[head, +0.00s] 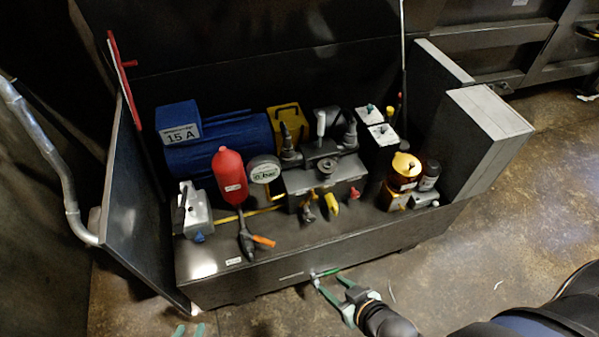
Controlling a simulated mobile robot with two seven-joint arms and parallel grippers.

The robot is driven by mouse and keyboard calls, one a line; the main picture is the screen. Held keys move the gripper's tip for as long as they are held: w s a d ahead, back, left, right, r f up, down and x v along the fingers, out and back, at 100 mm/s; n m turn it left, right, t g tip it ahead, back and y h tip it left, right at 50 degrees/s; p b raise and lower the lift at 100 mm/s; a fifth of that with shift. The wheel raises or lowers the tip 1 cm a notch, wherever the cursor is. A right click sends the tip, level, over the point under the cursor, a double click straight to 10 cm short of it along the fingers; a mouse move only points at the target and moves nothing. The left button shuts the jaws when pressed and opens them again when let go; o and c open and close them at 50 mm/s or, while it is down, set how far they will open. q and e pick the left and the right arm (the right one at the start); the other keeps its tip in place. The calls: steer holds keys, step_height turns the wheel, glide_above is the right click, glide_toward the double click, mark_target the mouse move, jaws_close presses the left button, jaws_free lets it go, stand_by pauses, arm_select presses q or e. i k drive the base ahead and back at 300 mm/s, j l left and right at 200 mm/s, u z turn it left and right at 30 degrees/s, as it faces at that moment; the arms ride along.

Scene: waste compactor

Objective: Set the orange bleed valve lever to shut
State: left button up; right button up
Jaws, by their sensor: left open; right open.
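The orange bleed valve lever (263,240) sticks out to the right and slightly down from a dark valve body (246,238). The valve is below the red accumulator bottle (229,172), near the front of the cabinet deck. My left gripper (189,330) shows only its two green fingertips at the bottom edge. They are apart and empty, below and left of the lever. My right gripper (329,276) is open in front of the cabinet's front face, below and right of the lever.
A blue motor (218,140) stands behind the bottle. A dark valve block (322,178) with a yellow lever (331,207) and a red knob (355,193) is to the right. An open side panel (140,205) stands at left. Floor in front is mostly clear.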

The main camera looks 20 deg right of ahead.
mark_target(260, 238)
steer(key=l+u, duration=0.1)
steer(key=l, duration=0.4)
steer(key=l+u, duration=0.15)
steer(key=l, duration=0.35)
steer(key=k+l+u, duration=0.1)
steer(key=l, duration=0.35)
steer(key=l+u, duration=0.15)
steer(key=l, duration=0.35)
steer(key=k+l+u, duration=0.1)
steer(key=l, duration=0.35)
steer(key=k+l+u, duration=0.15)
steer(key=l, duration=0.3)
steer(key=k+l+u, duration=0.1)
steer(key=l, duration=0.35)
steer(key=k+l+u, duration=0.1)
steer(key=l, duration=0.35)
steer(key=k, duration=0.1)
